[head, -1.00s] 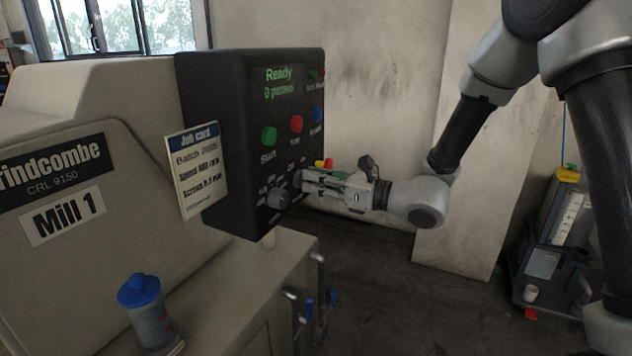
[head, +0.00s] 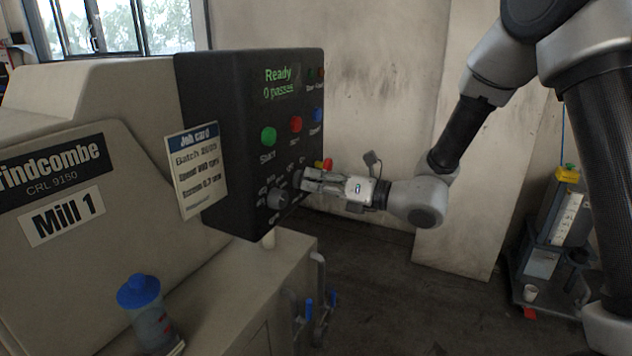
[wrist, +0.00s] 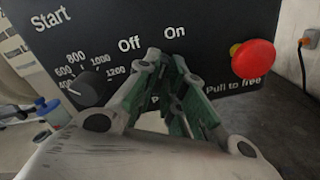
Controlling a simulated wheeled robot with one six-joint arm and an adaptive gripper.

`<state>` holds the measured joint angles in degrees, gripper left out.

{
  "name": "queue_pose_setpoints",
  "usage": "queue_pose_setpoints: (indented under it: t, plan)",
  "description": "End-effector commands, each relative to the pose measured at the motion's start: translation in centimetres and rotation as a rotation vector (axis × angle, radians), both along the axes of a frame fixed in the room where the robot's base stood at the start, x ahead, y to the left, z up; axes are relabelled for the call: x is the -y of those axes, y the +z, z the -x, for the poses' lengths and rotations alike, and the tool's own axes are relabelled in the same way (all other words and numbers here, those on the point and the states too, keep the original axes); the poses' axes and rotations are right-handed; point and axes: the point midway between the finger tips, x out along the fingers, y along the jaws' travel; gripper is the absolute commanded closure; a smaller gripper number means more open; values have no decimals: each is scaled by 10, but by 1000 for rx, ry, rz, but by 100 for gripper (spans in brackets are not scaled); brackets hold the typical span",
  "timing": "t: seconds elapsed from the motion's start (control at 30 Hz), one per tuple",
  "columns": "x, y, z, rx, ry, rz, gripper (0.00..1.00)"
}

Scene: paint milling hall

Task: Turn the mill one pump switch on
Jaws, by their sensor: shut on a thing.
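The dark control panel (head: 236,130) stands on the mill marked "Mill 1" (head: 62,217); its display (head: 280,82) reads "Ready". My gripper (head: 301,180) reaches the panel's lower right from the right. In the wrist view my gripper (wrist: 165,66) is shut at the panel face, just below the printed "Off" and "On", with its fingertips close together. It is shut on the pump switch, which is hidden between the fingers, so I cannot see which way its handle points.
A speed dial (wrist: 88,88) sits left of my fingers, and a red mushroom button (wrist: 253,60) right of them. Green (head: 268,136), red (head: 296,124) and blue (head: 317,115) buttons are above. A blue-lidded bottle (head: 150,318) stands on the mill's ledge. A cart (head: 543,262) stands right.

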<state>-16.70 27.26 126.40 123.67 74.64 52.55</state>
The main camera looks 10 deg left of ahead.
Motion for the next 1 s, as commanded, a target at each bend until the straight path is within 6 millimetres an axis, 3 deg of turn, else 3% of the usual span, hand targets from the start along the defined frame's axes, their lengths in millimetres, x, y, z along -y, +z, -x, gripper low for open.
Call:
queue_pose_setpoints:
  t: [0.27, 0.3, 0.4, 0.77, 1.0]
  plan:
    - [0, 0, 0, -2, -2, 0, 100]
    - [0, 0, 0, -2, -2, 0, 82]
    - [0, 0, 0, -1, -1, 0, 68]
    - [5, 0, 1, 0, -2, 0, 68]
    - [47, 0, 15, -1, -7, 0, 68]
